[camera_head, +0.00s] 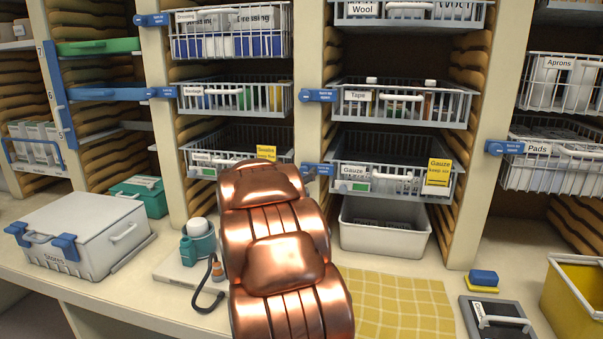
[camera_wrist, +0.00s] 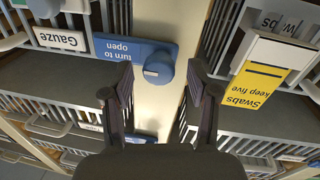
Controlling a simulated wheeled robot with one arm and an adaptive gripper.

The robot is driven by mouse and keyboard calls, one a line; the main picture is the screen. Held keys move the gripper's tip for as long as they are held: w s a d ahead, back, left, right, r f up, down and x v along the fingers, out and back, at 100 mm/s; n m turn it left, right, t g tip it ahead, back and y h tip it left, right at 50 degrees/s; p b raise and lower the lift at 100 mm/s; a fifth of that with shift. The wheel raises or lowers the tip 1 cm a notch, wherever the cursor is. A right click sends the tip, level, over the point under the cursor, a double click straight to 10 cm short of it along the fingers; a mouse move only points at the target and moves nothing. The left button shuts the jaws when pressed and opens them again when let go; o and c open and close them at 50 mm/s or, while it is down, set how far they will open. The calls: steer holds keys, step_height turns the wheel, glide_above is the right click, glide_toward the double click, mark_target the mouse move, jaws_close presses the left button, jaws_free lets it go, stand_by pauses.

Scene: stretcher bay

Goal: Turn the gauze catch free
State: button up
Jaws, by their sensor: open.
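The gauze catch is a blue bar marked "turn to open" (camera_wrist: 135,52) with a round knob at one end, upside down in the wrist view. It lies level, its bar reaching from the post towards the Gauze basket.
The Swabs basket with a yellow card (camera_wrist: 255,85) is across the post (camera_wrist: 168,110). A Tape basket (camera_head: 400,103) with its own blue catch (camera_head: 318,95) is above. A grey bin (camera_head: 384,228) sits below. A yellow checked mat (camera_head: 400,305) and Stores box (camera_head: 85,235) lie on the counter.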

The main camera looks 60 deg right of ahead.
jaws_close()
stand_by(0.6)
